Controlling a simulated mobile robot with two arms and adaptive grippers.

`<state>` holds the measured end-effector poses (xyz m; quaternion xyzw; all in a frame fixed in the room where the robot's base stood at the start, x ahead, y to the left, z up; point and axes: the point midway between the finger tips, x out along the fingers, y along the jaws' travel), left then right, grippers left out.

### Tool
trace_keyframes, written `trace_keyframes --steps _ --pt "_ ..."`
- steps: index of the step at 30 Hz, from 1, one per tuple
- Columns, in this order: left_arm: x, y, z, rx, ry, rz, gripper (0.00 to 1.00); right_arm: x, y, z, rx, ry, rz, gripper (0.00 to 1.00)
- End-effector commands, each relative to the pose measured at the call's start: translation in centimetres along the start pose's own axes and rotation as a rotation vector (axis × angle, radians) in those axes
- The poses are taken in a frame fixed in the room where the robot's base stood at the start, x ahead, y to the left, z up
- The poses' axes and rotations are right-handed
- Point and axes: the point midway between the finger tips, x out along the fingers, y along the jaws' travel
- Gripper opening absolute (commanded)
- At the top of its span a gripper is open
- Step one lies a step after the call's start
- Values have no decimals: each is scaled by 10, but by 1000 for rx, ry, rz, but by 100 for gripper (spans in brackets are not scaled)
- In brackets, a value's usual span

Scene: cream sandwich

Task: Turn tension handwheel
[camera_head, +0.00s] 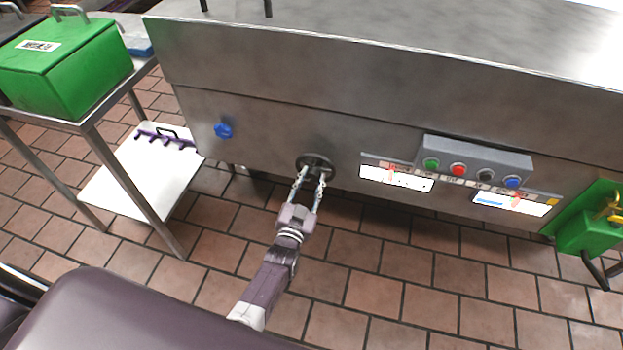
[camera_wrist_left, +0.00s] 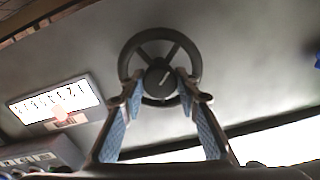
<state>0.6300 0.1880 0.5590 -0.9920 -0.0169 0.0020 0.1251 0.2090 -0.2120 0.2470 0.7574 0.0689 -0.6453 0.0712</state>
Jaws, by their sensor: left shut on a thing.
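The tension handwheel is a dark round wheel (camera_head: 316,161) with spokes and a central hub, on the front panel of the steel machine. It also shows in the left wrist view (camera_wrist_left: 161,48), with a light mark on its hub. My left gripper (camera_head: 309,182) reaches up to the wheel from below. In the left wrist view its two fingers (camera_wrist_left: 159,88) are on either side of the hub, inside the rim, shut on it. The fingertips hide part of the wheel's lower half. My right gripper is not in view.
A blue knob (camera_head: 223,130) sits left of the wheel. A button box (camera_head: 472,163) and labels (camera_head: 396,178) are to its right. A green box (camera_head: 65,65) stands on a steel table at left. A green unit (camera_head: 588,222) is at far right. Tiled floor is clear below.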

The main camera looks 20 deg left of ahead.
Motion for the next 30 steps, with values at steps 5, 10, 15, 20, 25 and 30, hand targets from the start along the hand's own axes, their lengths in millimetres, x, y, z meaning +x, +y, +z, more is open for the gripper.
trace_keyframes --steps 5,10,15,20,25,30 --pt "-1 1 2 103 -4 1 5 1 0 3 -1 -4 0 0" --pt "-1 1 2 168 -4 2 5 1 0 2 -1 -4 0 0" --pt "-1 1 2 200 -4 2 5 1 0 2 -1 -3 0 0" --pt "-1 1 2 209 -4 2 5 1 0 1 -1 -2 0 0" --pt "-1 1 2 209 -4 2 5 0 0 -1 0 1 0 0" --pt "-1 1 2 208 -4 2 35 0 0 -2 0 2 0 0"
